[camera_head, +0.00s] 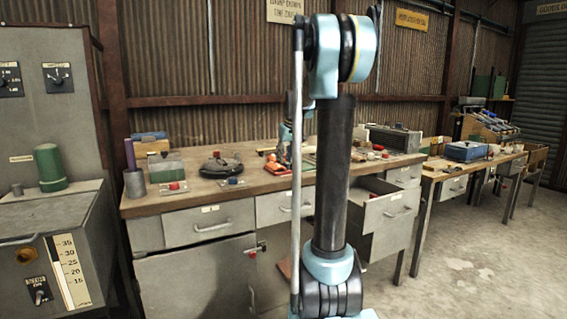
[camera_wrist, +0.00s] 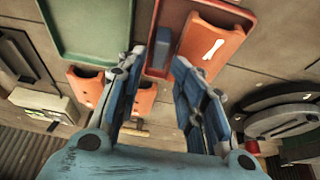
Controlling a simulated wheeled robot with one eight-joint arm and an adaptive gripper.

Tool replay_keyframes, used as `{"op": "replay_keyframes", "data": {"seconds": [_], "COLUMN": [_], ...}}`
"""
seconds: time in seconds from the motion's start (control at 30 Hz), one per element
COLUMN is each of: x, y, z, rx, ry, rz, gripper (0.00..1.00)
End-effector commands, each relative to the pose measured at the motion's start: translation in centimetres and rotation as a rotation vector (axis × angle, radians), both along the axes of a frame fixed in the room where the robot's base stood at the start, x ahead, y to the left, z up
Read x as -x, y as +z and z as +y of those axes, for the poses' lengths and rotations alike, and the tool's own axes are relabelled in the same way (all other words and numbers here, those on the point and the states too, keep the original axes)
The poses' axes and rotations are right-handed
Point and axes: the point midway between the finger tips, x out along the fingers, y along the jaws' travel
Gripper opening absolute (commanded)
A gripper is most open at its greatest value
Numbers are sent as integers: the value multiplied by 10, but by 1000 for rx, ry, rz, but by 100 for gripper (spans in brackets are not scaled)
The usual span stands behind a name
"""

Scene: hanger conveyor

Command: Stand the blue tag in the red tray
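A blue-grey tag (camera_wrist: 162,47) is in the red tray (camera_wrist: 182,14) at the top middle of the wrist view. It appears as a narrow upright block; I cannot tell surely whether it stands or leans. My gripper (camera_wrist: 158,58) is open, with its two blue fingers spread wide and nothing held between them. The tag shows in the gap between the fingertips, apparently beyond them. In the head view my arm hides most of the gripper and that part of the bench.
Smaller orange pieces (camera_wrist: 86,88) and a green tray (camera_wrist: 92,28) lie left. A dark round object (camera_wrist: 280,115) is right. The wooden bench (camera_head: 195,190) has an open drawer (camera_head: 388,212) below.

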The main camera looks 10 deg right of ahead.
Motion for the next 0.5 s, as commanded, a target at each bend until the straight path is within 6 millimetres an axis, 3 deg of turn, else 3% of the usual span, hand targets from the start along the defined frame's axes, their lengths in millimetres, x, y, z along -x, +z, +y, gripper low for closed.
{"op": "replay_keyframes", "data": {"seconds": [0.5], "x": [35], "y": [88], "z": [-11], "rx": [0], "ry": [0], "rz": [-1], "gripper": [33]}}
